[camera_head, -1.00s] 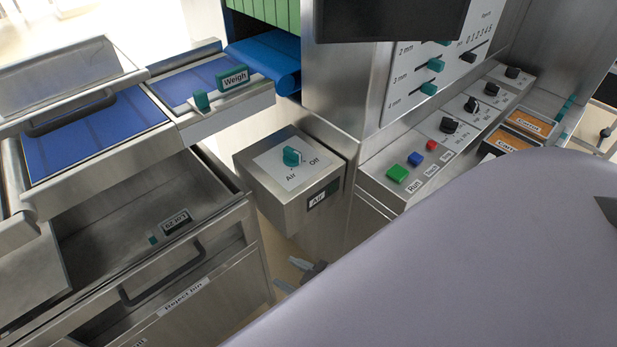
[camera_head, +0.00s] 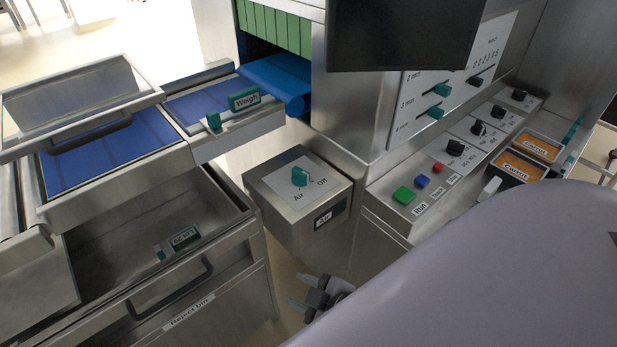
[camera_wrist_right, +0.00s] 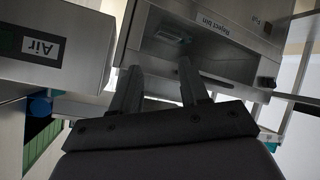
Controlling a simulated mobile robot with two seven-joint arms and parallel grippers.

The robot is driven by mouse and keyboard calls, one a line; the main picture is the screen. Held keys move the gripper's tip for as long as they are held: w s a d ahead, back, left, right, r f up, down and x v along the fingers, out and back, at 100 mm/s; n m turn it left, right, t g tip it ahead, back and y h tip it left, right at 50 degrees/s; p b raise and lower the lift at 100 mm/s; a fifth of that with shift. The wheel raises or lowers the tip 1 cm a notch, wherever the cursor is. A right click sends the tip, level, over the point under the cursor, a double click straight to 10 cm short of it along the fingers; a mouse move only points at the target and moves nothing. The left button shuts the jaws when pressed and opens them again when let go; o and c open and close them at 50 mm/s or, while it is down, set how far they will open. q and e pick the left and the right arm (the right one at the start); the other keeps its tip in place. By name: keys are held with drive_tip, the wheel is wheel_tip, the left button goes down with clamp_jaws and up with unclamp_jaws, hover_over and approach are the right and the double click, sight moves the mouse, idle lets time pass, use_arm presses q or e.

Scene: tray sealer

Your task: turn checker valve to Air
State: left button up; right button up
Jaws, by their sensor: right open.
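The checker valve is a teal knob (camera_head: 299,176) on a white plate on top of a steel box (camera_head: 285,205). The knob is hidden there. My left gripper is not in view.
The reject bin (camera_head: 190,275) with its dark handle stands left of the gripper. The weigh conveyor (camera_head: 235,125) is above it. A panel with buttons and dark knobs (camera_head: 412,205) lies right of the box. My own arm covers the lower right.

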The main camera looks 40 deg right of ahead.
sight(300, 171)
drive_tip(key=w+d+r+n+t, duration=0.1)
drive_tip(key=w+d+r+n, duration=0.2)
drive_tip(key=n, duration=0.5)
drive_tip(key=w+d+r+n+t+p, duration=0.1)
drive_tip(key=w+d+r+n, duration=0.3)
drive_tip(key=w+r+n, duration=0.1)
drive_tip(key=w+d+r+n+t+p, duration=0.1)
drive_tip(key=w+d+r+n, duration=0.2)
drive_tip(key=n, duration=0.7)
drive_tip(key=shift+w+d+r+n, duration=0.15)
drive_tip(key=shift+w+d+r, duration=0.05)
drive_tip(key=shift+w+r, duration=0.35)
drive_tip(key=shift+w+d+r+n, duration=0.15)
drive_tip(key=shift+w+r, duration=0.25)
drive_tip(key=shift+w, duration=0.2)
drive_tip(key=d+n, duration=0.4)
drive_tip(key=n, duration=0.1)
drive_tip(key=d+n+g+y, duration=0.1)
drive_tip(key=d+n, duration=0.1)
drive_tip(key=shift+w+d+f, duration=0.1)
drive_tip(key=shift+w+f, duration=0.25)
drive_tip(key=shift+w+f+n+p, duration=0.15)
drive_tip(key=shift+w+n+p, duration=0.2)
drive_tip(key=shift+w, duration=0.1)
drive_tip(key=shift+x, duration=3.1)
drive_tip(key=shift+s, duration=0.1)
clamp_jaws()
